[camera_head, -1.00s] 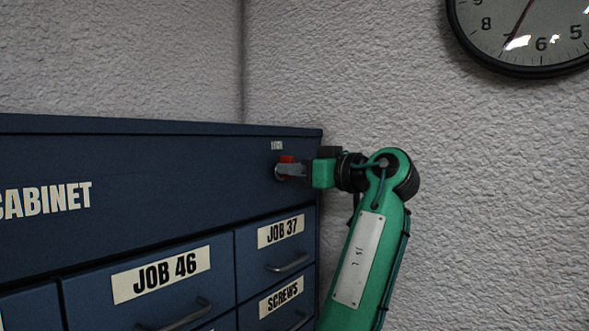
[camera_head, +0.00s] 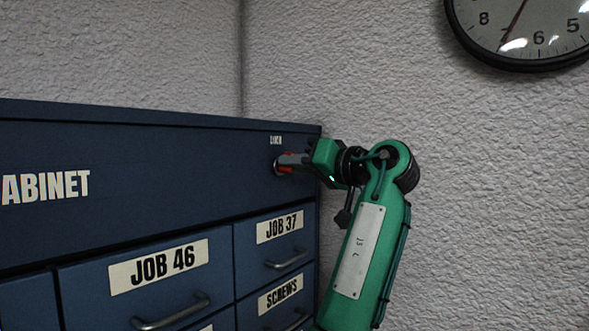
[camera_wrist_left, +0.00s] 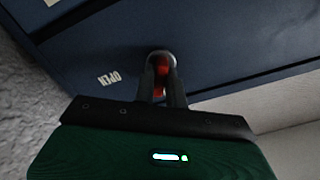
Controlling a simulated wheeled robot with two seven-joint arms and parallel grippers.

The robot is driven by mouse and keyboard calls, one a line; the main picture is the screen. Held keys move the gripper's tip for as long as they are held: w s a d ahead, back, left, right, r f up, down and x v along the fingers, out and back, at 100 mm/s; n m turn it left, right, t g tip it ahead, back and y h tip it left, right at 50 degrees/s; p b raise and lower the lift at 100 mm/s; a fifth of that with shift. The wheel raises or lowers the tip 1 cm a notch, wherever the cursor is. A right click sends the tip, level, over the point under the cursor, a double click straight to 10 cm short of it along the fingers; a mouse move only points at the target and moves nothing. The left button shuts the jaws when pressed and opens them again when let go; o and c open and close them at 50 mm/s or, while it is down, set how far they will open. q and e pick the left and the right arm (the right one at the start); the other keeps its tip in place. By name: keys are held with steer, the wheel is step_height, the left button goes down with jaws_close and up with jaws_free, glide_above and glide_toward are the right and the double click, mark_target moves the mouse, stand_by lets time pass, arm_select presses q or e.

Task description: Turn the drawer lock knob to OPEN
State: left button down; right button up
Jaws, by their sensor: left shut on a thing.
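The red lock knob (camera_head: 288,169) is on the upper front of the blue cabinet (camera_head: 130,165), near its right edge. My left gripper (camera_head: 286,161) is shut on it, with the wrist rolled. In the left wrist view the red knob (camera_wrist_left: 161,64) shows between the two dark fingers, in front of a silver round collar (camera_wrist_left: 160,53). My right gripper is not in view.
Drawers labelled JOB 46 (camera_head: 158,267), JOB 37 (camera_head: 280,228) and SCREWS (camera_head: 278,296) sit below, with protruding metal handles (camera_head: 170,312). A rough white wall (camera_head: 480,150) and a clock (camera_head: 520,30) are behind.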

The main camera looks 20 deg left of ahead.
arm_select(q)
steer(key=m+b, duration=0.1)
steer(key=m, duration=0.4)
steer(key=m+b, duration=0.1)
steer(key=m, duration=0.5)
steer(key=shift+w+f, duration=0.15)
steer(key=shift+f, duration=0.05)
steer(key=shift+m, duration=0.5)
steer(key=c, duration=1.4)
jaws_free()
steer(key=shift+f, duration=0.1)
steer(key=shift+c, duration=0.2)
steer(key=b+v, duration=0.5)
steer(key=v, duration=0.9)
